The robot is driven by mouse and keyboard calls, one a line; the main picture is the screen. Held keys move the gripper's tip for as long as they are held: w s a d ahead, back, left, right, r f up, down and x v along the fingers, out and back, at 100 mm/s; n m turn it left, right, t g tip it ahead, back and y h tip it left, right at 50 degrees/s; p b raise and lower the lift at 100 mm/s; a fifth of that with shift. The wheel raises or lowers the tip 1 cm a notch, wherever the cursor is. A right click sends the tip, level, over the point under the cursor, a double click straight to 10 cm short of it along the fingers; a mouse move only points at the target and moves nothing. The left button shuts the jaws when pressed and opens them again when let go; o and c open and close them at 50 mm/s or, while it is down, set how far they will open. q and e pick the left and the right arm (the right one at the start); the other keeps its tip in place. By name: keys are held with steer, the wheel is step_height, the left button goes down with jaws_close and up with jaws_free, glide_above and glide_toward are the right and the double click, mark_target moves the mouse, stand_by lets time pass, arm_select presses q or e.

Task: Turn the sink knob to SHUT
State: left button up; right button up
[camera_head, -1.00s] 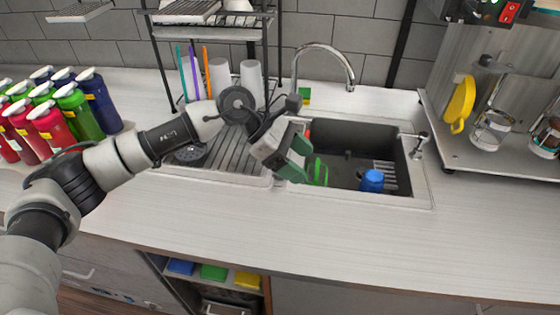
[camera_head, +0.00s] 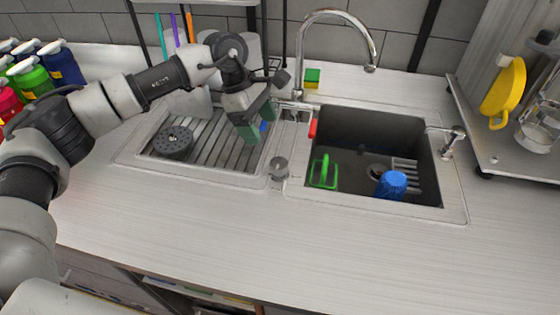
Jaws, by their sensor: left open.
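The sink (camera_head: 455,209) is set in the counter, with a dark basin on the right and a ribbed drainboard on the left. A small round metal knob (camera_head: 280,168) sits on the rim between them; its markings are too small to read. My left gripper (camera_head: 257,124) has green finger pads and is open, above the right part of the drainboard, up and left of the knob and apart from it. A tall curved faucet (camera_head: 336,13) stands behind the basin. A metal lever or dispenser (camera_head: 450,140) stands on the right rim. My right gripper is not in view.
In the basin are a green-handled item (camera_head: 323,173) and a blue item (camera_head: 391,184). A green and yellow sponge (camera_head: 312,77) is behind the sink. Colourful bottles (camera_head: 62,64) stand at the left. The counter front (camera_head: 250,225) is clear.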

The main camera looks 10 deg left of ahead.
mark_target(279, 163)
arm_select(q)
steer(key=p+x, duration=0.3)
steer(key=x, duration=0.7)
steer(key=shift+w+d+f, duration=0.1)
steer(key=shift+w+f, duration=0.05)
steer(key=shift+f, duration=0.15)
steer(key=shift+d+f, duration=0.1)
steer(key=shift+f, duration=0.2)
steer(key=shift+c, duration=0.5)
steer(key=c, duration=0.8)
steer(key=shift+c, duration=0.2)
